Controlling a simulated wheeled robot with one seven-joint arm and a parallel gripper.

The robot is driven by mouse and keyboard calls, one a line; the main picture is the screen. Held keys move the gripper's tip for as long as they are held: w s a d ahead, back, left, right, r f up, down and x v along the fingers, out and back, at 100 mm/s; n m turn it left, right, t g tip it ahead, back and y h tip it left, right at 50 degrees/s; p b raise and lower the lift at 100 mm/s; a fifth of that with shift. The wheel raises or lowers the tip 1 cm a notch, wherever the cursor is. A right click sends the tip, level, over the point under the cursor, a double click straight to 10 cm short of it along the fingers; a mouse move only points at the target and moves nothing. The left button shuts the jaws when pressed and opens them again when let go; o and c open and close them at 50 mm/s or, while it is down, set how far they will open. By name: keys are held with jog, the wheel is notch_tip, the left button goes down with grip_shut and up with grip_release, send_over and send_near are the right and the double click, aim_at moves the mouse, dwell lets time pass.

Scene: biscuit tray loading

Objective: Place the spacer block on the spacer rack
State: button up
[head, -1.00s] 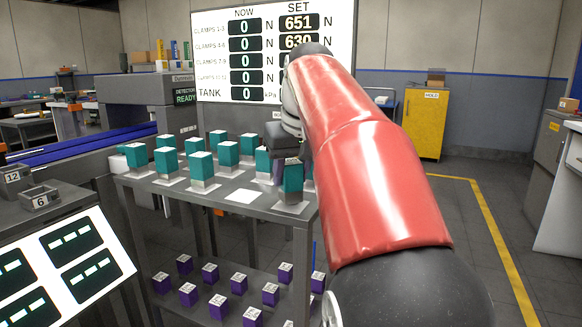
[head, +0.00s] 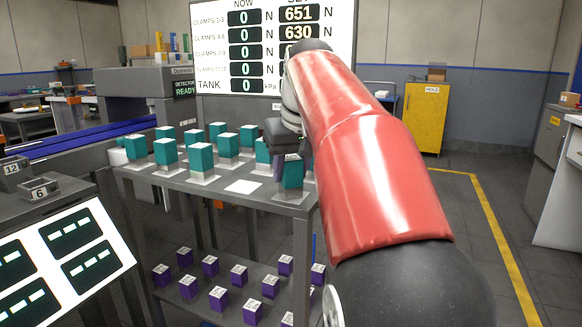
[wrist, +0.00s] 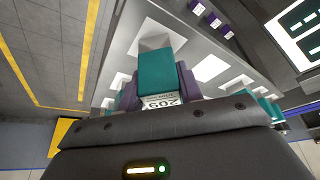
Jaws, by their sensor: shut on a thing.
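The spacer block in my gripper is teal with a white numbered label on top; it is at the front right corner of the rack (head: 292,174) in the head view and in the middle of the wrist view (wrist: 155,72). My gripper (wrist: 158,92) is shut on it, with a purple finger along each side. The block is above or on a white pad (wrist: 153,36); I cannot tell whether it touches. The spacer rack (head: 262,200) is a grey table with several similar teal blocks standing on white pads. One pad (head: 243,187) beside the held block is bare.
Several purple numbered blocks (head: 218,296) stand on the lower shelf. A teal block (head: 263,150) stands close behind my gripper. A slanted control panel (head: 66,262) is at the front left, and a yellow cabinet (head: 424,118) is at the back right. The floor to the right is clear.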

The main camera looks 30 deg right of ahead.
jog(key=o, duration=1.1)
jog(key=shift+o, duration=0.2)
